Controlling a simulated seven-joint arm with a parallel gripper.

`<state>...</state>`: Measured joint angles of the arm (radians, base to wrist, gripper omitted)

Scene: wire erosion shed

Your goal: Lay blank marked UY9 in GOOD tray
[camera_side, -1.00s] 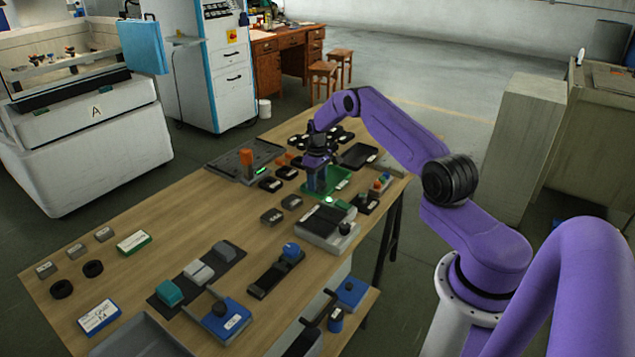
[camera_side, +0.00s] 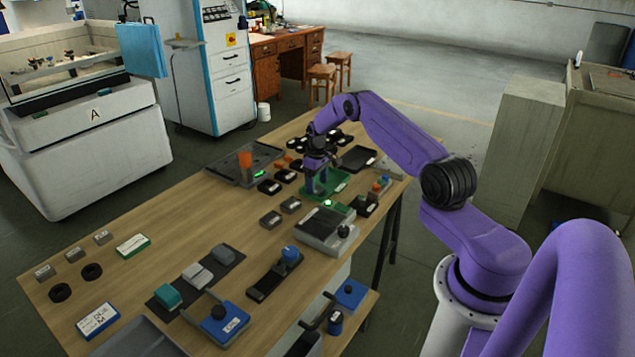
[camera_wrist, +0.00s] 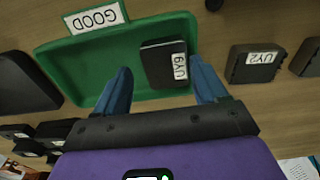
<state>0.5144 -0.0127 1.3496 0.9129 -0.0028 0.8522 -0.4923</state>
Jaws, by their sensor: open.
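The green GOOD tray (camera_wrist: 66,62) fills the upper middle of the wrist view, with its white GOOD label at its far left edge. It also shows in the side view (camera_side: 338,186) below my gripper. The dark blank marked UY9 (camera_wrist: 157,68) lies inside the tray, towards its right end, label facing up. My gripper (camera_wrist: 160,66) is open, its blue fingers spread apart with the blank between them, closer to the right finger. In the side view my gripper (camera_side: 314,184) is low over the tray, and the blank cannot be made out.
A blank marked UY2 (camera_wrist: 252,64) lies on the table right of the tray. A black tray (camera_side: 359,157) stands behind the green one. Several dark blanks lie to the left.

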